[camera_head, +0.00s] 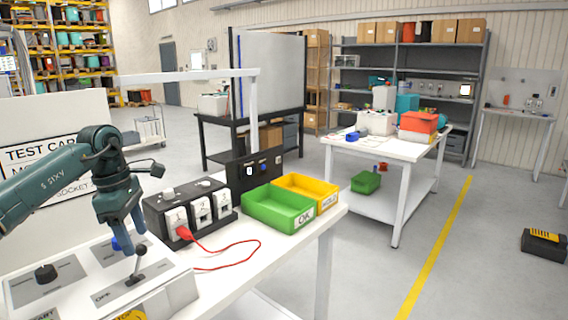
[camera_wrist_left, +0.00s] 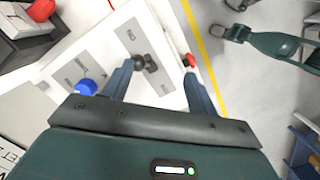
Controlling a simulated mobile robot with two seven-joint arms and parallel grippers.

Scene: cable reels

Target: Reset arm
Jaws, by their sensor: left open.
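My left gripper (camera_head: 128,246) hangs fingers-down over a white switch panel (camera_head: 182,290) at the lower left of the head view. Its jaws are open. In the left wrist view the two fingers (camera_wrist_left: 157,80) stand apart, with a lever with a dark ball knob (camera_wrist_left: 140,61) showing between them. The lever (camera_head: 139,262) is close to the fingertips in the head view; I cannot tell whether they touch. A blue button (camera_wrist_left: 86,87) and a red part (camera_wrist_left: 190,61) also show on the panel. My right gripper is not in view.
A black socket box (camera_head: 190,208) with a red plug (camera_head: 184,232) and red cable stands behind the panel. Green (camera_head: 277,209) and yellow (camera_head: 306,190) bins stand to its right. A sign board (camera_head: 55,115) is behind my arm.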

